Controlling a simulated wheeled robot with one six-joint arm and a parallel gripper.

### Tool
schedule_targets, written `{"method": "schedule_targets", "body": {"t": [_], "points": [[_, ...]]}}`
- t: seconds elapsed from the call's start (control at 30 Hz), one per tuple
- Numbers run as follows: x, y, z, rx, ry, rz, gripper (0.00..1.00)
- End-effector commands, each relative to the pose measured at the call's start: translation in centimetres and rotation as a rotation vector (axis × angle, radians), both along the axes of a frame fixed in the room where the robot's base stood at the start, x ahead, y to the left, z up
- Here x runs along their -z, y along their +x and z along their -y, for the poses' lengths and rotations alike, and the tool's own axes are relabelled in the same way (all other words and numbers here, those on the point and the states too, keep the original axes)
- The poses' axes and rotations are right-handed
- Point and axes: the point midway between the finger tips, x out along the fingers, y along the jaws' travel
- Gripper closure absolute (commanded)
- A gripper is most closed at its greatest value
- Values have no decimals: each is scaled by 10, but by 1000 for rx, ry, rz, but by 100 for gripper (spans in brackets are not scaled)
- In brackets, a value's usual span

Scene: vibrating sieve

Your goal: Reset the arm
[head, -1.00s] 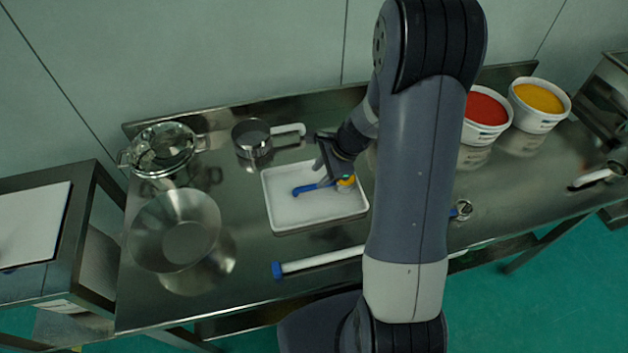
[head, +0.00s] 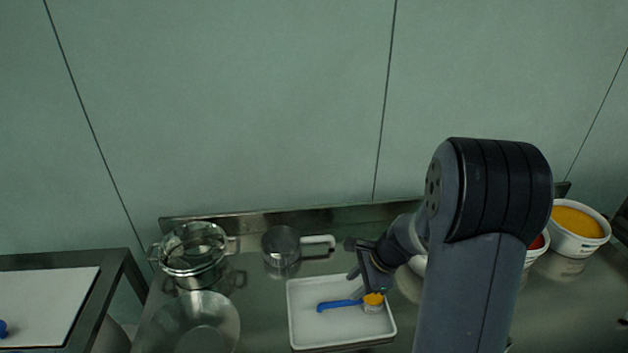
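My gripper (head: 368,284) hangs at the right back part of the white tray (head: 292,326), just above a blue-handled scoop. The scoop (head: 338,305) lies in the tray, with yellow material (head: 373,299) at its right end. My fingers are small and dark here, and I cannot tell how far apart they are or whether they touch the scoop. My own arm rises at the right and hides part of the table.
A metal sieve pot (head: 192,252) and a steel bowl (head: 205,325) stand at the left. A white-handled metal cup (head: 281,246) is behind the tray. Red (head: 537,243) and yellow (head: 577,222) tubs stand at the right. A side table with a white board (head: 45,305) is at far left.

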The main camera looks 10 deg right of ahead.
Motion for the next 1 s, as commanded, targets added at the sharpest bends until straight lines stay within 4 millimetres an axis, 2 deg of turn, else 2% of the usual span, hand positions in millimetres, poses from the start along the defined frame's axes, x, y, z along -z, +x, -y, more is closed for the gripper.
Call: {"method": "schedule_targets", "body": {"t": [0.4, 0.67, 0.8, 1.0], "points": [[67, 12, -29, 0, 2, -5, 63], [102, 19, -42, 0, -1, -2, 63], [87, 20, -41, 1, 0, 2, 63], [83, 19, -41, 1, -1, 1, 63]]}}
